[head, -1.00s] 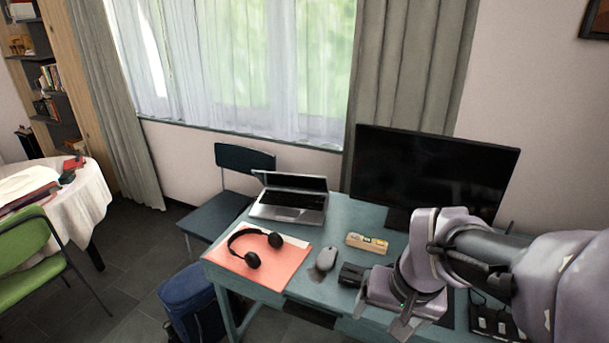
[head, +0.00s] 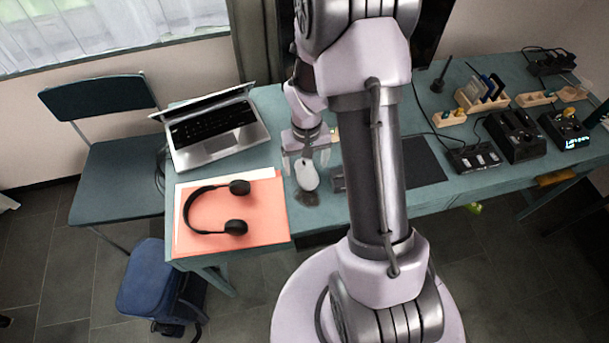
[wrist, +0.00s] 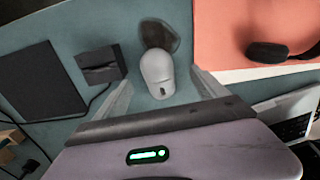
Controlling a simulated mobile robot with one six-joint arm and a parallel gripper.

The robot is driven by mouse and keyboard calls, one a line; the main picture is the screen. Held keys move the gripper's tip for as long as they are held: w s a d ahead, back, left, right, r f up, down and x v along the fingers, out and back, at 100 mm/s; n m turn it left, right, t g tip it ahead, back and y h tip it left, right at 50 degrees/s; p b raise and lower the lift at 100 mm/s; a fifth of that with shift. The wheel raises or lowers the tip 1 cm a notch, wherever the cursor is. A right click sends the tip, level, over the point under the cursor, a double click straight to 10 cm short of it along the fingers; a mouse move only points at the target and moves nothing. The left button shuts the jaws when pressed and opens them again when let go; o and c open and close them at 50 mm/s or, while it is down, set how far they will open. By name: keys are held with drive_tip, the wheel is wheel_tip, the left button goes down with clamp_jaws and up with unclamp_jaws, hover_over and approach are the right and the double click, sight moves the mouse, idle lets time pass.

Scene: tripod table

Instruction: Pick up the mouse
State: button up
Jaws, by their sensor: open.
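The mouse (head: 307,175) is light grey and lies on the teal table (head: 265,145), just right of the orange folder. In the wrist view the mouse (wrist: 158,74) sits between the two fingers, a little beyond their tips. My gripper (head: 306,168) is open and empty, close to the mouse with a finger to each side of it. In the wrist view my gripper (wrist: 158,82) shows a clear gap between each finger and the mouse. Whether the fingertips are at the mouse's height I cannot tell.
Black headphones (head: 190,208) lie on the orange folder (head: 265,215) to the left, with an open laptop (head: 215,140) behind. A small dark box (wrist: 100,66) stands beside the mouse. A dark stain-like patch (wrist: 155,34) touches the mouse's end. My arm hides part of the table.

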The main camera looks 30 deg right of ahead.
sight(308, 175)
drive_tip(key=f+b, duration=0.1)
drive_tip(key=f, duration=0.1)
drive_tip(key=f+b, duration=0.1)
drive_tip(key=f, duration=0.1)
drive_tip(key=f+b, duration=0.1)
drive_tip(key=f, duration=0.1)
drive_tip(key=shift+s+d+f, duration=0.15)
drive_tip(key=shift+d+f, duration=0.1)
drive_tip(key=shift+f, duration=0.1)
drive_tip(key=shift+r, duration=0.15)
drive_tip(key=shift+c, duration=0.6)
drive_tip(key=c, duration=1.4)
